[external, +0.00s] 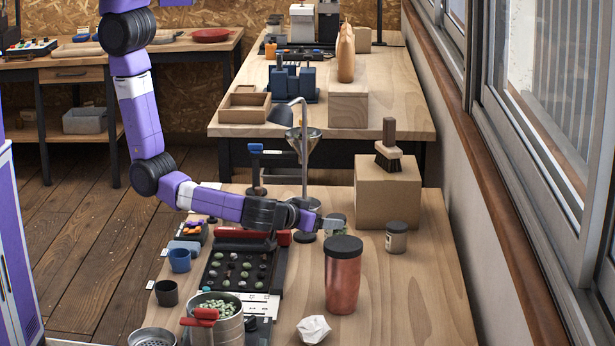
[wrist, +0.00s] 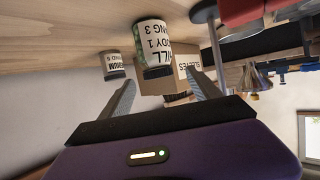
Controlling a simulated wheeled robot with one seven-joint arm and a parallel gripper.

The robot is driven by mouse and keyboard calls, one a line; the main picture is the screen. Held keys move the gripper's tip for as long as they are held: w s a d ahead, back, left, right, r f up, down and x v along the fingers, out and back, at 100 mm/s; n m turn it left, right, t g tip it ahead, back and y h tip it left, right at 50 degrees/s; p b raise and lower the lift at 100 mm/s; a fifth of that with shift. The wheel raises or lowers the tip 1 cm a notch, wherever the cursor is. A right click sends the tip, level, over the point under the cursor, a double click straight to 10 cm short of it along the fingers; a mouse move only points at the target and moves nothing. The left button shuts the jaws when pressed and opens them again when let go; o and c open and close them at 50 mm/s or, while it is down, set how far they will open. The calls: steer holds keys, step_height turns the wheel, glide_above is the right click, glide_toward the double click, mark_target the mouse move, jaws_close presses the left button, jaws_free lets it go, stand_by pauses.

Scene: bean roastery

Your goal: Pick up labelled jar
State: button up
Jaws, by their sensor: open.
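A labelled jar (wrist: 151,45) with a white label, dark lid and green contents shows upside down in the wrist view, ahead of my open, empty gripper (wrist: 158,74) and between the lines of its fingers. In the external view this jar (external: 338,218) is largely hidden behind my gripper (external: 329,226). A second labelled jar (external: 396,238), small with a dark lid, stands upright on the bench to the right; it also shows in the wrist view (wrist: 114,64). I cannot tell whether either finger touches the nearer jar.
A copper canister (external: 342,280) with a black lid stands in front of my gripper. A cardboard box (external: 387,193) with a brush (external: 388,150) is behind.

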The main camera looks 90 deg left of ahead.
mark_target(336, 217)
steer(key=p+x, duration=0.1)
steer(key=x, duration=0.4)
steer(key=shift+w+d+p, duration=0.1)
steer(key=shift+w+p, duration=0.1)
steer(key=shift+p, duration=0.1)
steer(key=shift+w+a+f, duration=0.2)
steer(key=shift+a+f, duration=0.05)
jaws_close()
